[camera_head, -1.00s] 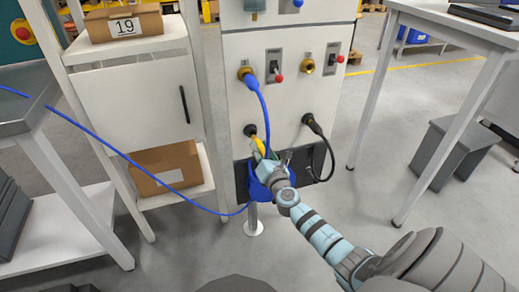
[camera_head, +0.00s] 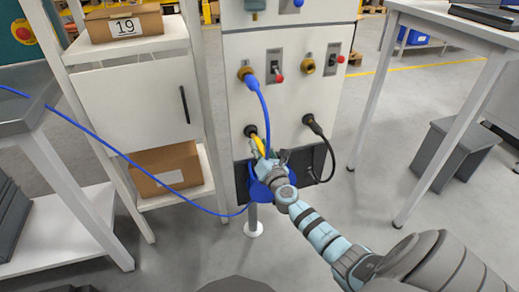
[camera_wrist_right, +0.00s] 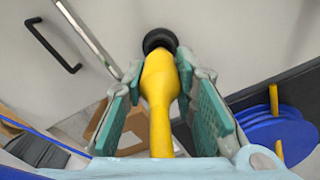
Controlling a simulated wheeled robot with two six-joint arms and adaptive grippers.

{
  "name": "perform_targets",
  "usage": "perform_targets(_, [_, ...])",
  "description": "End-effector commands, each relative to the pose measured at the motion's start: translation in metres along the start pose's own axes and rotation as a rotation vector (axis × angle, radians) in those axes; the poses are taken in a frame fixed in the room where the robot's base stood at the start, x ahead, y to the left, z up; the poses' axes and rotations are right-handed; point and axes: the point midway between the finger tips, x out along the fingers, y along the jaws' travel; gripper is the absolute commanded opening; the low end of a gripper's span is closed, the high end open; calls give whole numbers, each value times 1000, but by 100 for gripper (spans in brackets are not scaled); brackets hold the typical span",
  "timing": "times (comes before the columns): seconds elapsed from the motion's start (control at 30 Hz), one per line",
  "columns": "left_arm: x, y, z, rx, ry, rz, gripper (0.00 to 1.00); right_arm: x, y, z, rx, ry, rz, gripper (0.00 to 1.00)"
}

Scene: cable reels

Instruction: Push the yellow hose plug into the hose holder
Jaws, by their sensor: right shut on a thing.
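The yellow hose plug (camera_wrist_right: 160,82) runs up the middle of the right wrist view. Its far end meets the black round hose holder (camera_wrist_right: 159,39) on the white panel; how deep it sits inside I cannot tell. In the head view the plug (camera_head: 257,145) shows just below the holder (camera_head: 250,130). My right gripper (camera_head: 262,160) is shut on the plug, with a green pad on each side in the wrist view (camera_wrist_right: 160,95). The fingers hide part of the plug in the head view. My left gripper is not in view.
A blue reel (camera_head: 262,192) stands just below my right gripper. A blue hose (camera_head: 262,100) hangs from the upper left fitting. A black cable (camera_head: 325,150) loops at the right. A white shelf cabinet (camera_head: 135,105) stands left of the panel. A table leg (camera_head: 445,130) stands at the right.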

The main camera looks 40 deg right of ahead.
Motion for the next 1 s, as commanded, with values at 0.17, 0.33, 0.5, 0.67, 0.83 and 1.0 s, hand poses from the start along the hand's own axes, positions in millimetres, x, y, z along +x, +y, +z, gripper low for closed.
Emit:
perform_targets(0.17, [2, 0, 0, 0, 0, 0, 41, 4, 0, 0, 0, -1, 0, 0])
perform_targets(0.33, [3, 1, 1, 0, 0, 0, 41, 7, 0, 0, 0, -1, 0, 0])
perform_targets(0.5, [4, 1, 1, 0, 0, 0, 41, 10, 0, 0, 0, -1, 0, 0])
perform_targets(0.67, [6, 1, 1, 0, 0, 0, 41, 14, 0, 0, 0, 0, 0, 0])
perform_targets(0.83, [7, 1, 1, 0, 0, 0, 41, 17, 0, 0, 0, -1, 1, 0])
perform_targets(1.0, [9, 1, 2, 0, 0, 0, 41, 20, 0, 0, -1, 0, 0, 0])
